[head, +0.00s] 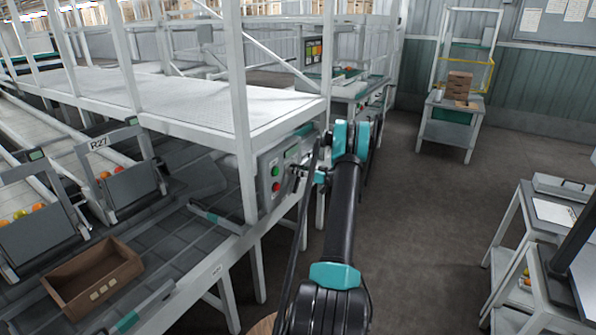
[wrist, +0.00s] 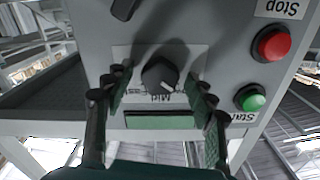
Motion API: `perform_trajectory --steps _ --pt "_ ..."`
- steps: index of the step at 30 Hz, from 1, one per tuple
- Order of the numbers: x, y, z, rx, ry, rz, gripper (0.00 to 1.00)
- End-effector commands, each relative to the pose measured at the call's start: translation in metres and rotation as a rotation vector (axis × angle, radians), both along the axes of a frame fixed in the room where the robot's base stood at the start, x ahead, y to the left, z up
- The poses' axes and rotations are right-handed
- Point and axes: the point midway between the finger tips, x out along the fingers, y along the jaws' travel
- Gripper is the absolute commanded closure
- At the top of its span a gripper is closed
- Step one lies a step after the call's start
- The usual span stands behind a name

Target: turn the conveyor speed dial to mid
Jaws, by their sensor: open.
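The speed dial (wrist: 160,72) is a dark round knob on a grey control panel (head: 266,160), seen upside down in the wrist view. Its white pointer mark faces down in that picture, toward the printed "Mid". A "Fast" label is partly visible beside it. My gripper (wrist: 159,82) is open, with one finger on each side of the knob. I cannot tell whether either finger touches it. In the head view my gripper (head: 301,174) is at the panel's right part, and the dial cannot be made out there.
A red Stop button (wrist: 271,43) and green Start button (wrist: 251,98) sit right of the dial in the wrist view. A green display strip (wrist: 162,120) lies below it. A white frame post (head: 241,120) stands left of the panel.

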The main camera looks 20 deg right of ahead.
Motion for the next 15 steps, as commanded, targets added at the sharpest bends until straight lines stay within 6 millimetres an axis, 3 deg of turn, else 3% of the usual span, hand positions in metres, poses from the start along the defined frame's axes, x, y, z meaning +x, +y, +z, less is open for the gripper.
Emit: perform_trajectory --steps 7,15 --pt "0.0006 0.0004 0.0 0.0 0.0 0.0 0.44" --pt "0.0005 0.0002 0.0 0.0 0.0 0.0 0.76"
